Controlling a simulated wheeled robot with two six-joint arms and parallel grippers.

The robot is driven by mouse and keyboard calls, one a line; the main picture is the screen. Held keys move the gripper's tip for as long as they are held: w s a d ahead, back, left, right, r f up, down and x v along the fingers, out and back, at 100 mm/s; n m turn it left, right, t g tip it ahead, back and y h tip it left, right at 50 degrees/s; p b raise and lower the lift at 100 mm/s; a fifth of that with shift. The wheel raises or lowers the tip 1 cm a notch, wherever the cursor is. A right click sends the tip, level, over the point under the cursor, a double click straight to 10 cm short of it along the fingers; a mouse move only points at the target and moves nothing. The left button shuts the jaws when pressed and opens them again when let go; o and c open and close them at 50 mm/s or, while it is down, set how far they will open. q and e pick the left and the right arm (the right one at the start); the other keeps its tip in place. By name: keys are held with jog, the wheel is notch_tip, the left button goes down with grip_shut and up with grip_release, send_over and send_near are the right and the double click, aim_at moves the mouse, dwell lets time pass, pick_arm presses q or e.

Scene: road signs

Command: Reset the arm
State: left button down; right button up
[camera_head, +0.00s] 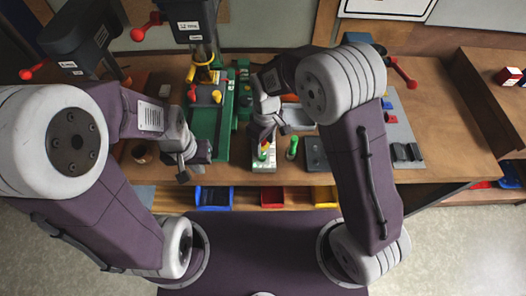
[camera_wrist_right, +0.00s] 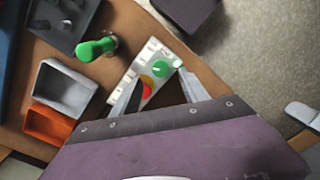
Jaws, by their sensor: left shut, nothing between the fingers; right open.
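My left gripper (camera_head: 185,168) is shut and empty, above the front left of the workbench, left of the green machine bed. My right gripper (camera_head: 269,136) is open and empty, over a small pale control panel (camera_head: 264,166) near the bench's front edge. In the right wrist view the open fingers (camera_wrist_right: 160,92) spread over this panel (camera_wrist_right: 172,52), which has a green knob (camera_wrist_right: 160,68) and a red and yellow button (camera_wrist_right: 146,90). The fingers partly hide the panel. Whether they touch it cannot be told.
A green-handled piece (camera_head: 292,148) stands right of the panel, near a dark block (camera_head: 316,154). A green machine bed (camera_head: 208,130) lies between the arms. In the wrist view, a grey bin (camera_wrist_right: 66,88) and an orange bin (camera_wrist_right: 48,124) sit at left. Blue (camera_head: 213,197) and yellow (camera_head: 325,196) bins are under the bench.

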notch_tip(320, 180, up, 3)
jog(key=shift+d+r, duration=0.1)
dwell(0.5)
jog(key=s+d+r+m+t+b, duration=0.1)
jog(key=d+m+b, duration=0.1)
jog(key=d, duration=0.5)
jog(key=s+d+m+b, duration=0.1)
jog(key=d+m, duration=0.2)
jog(key=d, duration=0.3)
jog(key=s+d+f+m, duration=0.3)
jog(key=s+d+m, duration=0.1)
jog(key=s, duration=0.4)
jog(key=shift+d+f+m+t, duration=0.15)
jog(key=shift+f+m+t, duration=0.15)
jog(key=shift+m, duration=0.6)
